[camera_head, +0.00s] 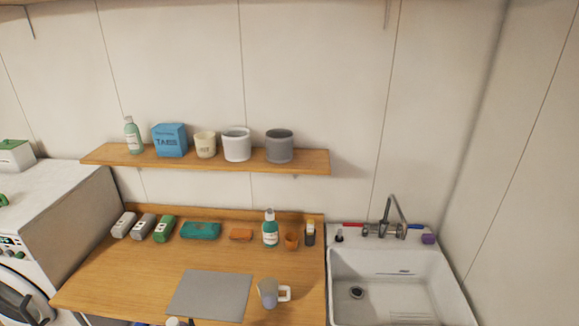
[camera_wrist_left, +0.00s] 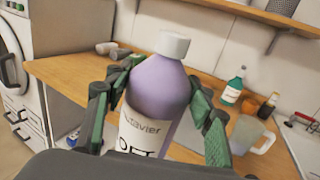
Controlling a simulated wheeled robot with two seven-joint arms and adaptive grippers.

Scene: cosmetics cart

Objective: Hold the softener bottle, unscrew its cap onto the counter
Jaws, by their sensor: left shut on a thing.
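The softener bottle (camera_wrist_left: 158,98) is purple with a white label and stands large in the left wrist view. Its white cap (camera_wrist_left: 173,45) is on top of the neck. My left gripper (camera_wrist_left: 160,88) is shut on the bottle, with a green-padded finger on either side of its body. The bottle's lower part is hidden behind the gripper's base. In the head view a small white top (camera_head: 173,322), likely this cap, shows at the bottom edge. The wooden counter (camera_head: 130,270) lies beyond the bottle. My right gripper is in neither view.
A grey mat (camera_head: 210,295) and a mug (camera_head: 268,293) are near the counter's front. A teal bottle (camera_head: 270,230), a teal box (camera_head: 200,230) and several small items line the back. A shelf (camera_head: 310,160) hangs above. The sink (camera_head: 390,262) is right, the washing machine (camera_head: 60,200) left.

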